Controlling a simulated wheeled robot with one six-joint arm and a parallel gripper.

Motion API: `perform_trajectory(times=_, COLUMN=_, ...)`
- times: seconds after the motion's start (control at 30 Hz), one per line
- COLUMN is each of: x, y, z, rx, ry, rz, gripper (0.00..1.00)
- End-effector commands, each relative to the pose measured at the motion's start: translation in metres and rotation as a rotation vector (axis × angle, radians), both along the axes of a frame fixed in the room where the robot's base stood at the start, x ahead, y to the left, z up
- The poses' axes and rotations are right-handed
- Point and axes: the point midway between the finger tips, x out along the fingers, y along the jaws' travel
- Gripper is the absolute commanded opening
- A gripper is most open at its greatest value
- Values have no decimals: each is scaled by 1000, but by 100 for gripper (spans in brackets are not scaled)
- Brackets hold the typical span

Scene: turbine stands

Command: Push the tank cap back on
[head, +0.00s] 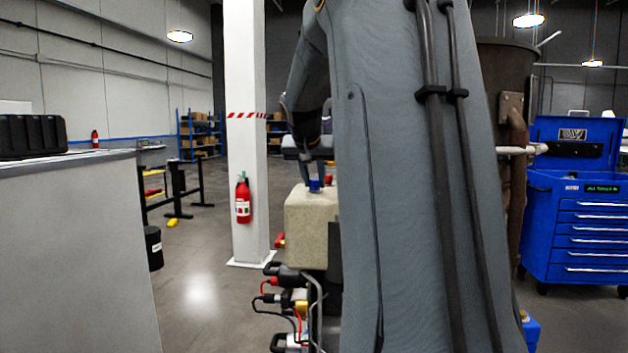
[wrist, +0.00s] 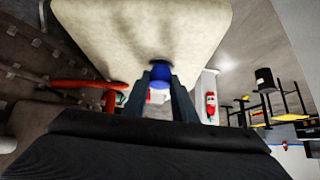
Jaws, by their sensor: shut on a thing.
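The tank (head: 312,228) is a beige block-like body left of my arm in the head view. The tank also fills the top of the wrist view (wrist: 145,35). The blue cap (head: 315,185) is at the top of the tank, between my fingers. In the wrist view the blue cap (wrist: 160,71) sits between the fingertips of my gripper (wrist: 160,80), against or very near the tank face. My gripper (head: 313,178) is shut on the cap. The filler opening is hidden, so I cannot tell whether the cap is seated.
Cables and connectors (head: 290,300) hang below the tank. A white pillar (head: 245,130) with a red extinguisher (head: 243,199) stands behind it. A grey cabinet (head: 75,255) is at left and a blue tool chest (head: 580,230) at right. Open floor lies between cabinet and pillar.

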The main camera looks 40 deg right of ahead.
Motion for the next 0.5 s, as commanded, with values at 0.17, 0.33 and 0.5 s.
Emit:
perform_trajectory(times=0.17, x=-1, y=1, z=-12, rx=7, ry=11, rz=-2, gripper=0)
perform_trajectory(times=0.33, x=-2, y=1, z=-14, rx=10, ry=16, rz=-2, gripper=0)
perform_trajectory(times=0.5, x=-2, y=1, z=-15, rx=12, ry=19, rz=-3, gripper=33)
